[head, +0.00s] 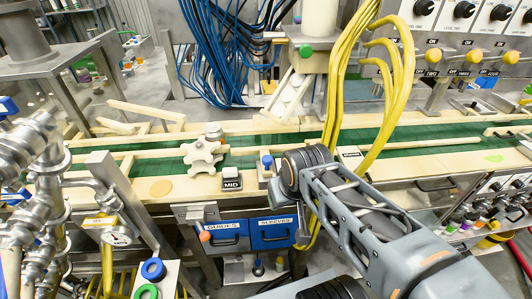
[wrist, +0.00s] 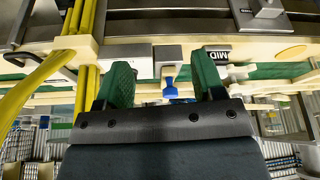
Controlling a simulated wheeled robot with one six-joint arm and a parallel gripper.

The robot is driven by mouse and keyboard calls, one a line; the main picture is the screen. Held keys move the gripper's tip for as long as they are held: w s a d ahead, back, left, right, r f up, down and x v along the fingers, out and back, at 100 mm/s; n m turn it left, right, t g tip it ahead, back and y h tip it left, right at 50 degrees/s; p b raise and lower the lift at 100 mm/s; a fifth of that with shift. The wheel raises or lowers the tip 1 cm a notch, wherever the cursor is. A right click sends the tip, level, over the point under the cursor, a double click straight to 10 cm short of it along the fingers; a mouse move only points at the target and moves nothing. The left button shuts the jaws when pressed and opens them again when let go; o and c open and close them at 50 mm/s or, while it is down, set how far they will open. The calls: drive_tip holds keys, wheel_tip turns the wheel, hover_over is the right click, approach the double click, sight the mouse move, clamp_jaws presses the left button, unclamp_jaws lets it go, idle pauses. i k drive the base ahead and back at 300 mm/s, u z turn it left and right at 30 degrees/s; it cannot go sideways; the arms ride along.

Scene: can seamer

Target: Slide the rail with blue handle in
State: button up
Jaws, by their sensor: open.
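The blue handle (head: 267,161) stands at the near edge of the green conveyor, beside a small grey block, just left of my arm's end in the head view. In the wrist view the blue handle (wrist: 169,84) shows between and beyond the two green fingers of my gripper (wrist: 164,84). The fingers are apart, with nothing held between them. I cannot tell how far the handle is from the fingertips. The handle's own rail is hard to tell from the other cream rails. My fingers are not clear in the head view.
A cream star-shaped knob (head: 201,156) and a MID block (head: 231,179) stand left of the handle. Yellow cables (head: 338,90) hang close to my arm. A metal screw column (head: 45,190) stands at left.

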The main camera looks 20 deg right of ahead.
sight(264, 151)
drive_tip(key=z, duration=0.9)
drive_tip(key=k, duration=0.65)
drive_tip(key=u, duration=1.1)
drive_tip(key=i, duration=0.4)
drive_tip(key=z, duration=0.2)
